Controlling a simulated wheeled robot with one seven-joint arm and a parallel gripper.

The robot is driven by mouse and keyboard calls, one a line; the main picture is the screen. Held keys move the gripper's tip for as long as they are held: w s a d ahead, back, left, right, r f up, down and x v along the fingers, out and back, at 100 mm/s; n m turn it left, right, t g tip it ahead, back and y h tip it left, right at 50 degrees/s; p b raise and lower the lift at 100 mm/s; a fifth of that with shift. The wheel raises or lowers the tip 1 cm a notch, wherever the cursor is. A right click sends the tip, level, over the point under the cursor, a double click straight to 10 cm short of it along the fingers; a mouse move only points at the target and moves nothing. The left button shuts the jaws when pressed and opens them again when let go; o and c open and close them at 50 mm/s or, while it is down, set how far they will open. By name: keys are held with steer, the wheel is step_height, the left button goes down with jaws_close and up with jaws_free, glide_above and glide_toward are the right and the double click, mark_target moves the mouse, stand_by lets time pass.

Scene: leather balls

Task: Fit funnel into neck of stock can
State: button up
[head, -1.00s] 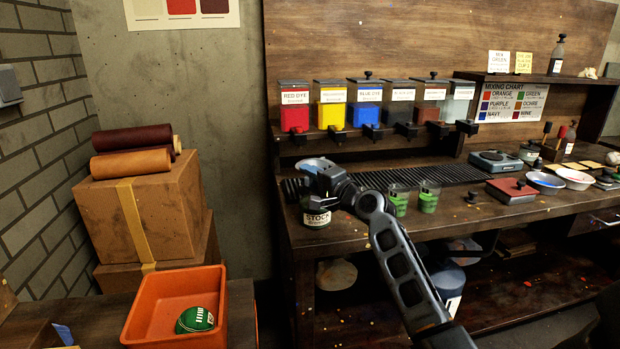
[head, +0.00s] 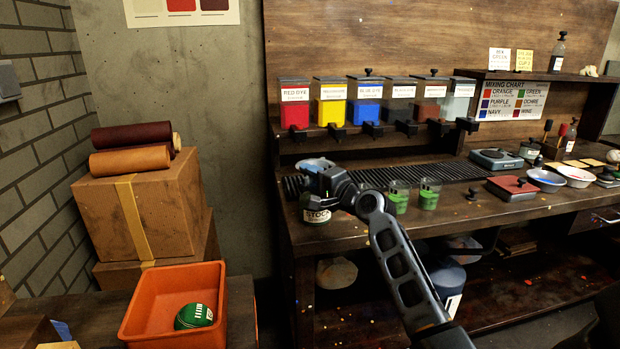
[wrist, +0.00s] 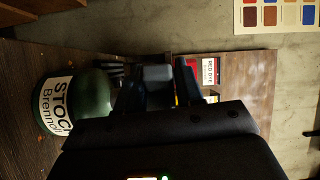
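The stock can (head: 317,216), a dark green bottle-like can with a white label, stands upright near the bench's left front edge. It also shows lying sideways in the wrist view (wrist: 62,104), with its green shoulder toward my gripper. The funnel (head: 313,164) shows as a pale blue rim above the can in the head view, partly behind my gripper (head: 324,178). My gripper appears shut on the funnel, directly above the can. In the wrist view the fingers (wrist: 158,88) have dark blue parts beside them. The can's neck and the funnel's spout are hidden, so I cannot tell whether they touch.
Two clear cups with green liquid (head: 398,198) stand right of the can. A dark drain grate (head: 430,174) and a row of dye dispensers (head: 362,103) lie behind. An orange tray (head: 143,318) holding a green ball stands at lower left.

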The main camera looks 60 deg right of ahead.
steer(key=o, duration=0.4)
steer(key=b+v, duration=0.1)
steer(key=v, duration=0.6)
steer(key=shift+s, duration=0.4)
steer(key=shift+a, duration=0.15)
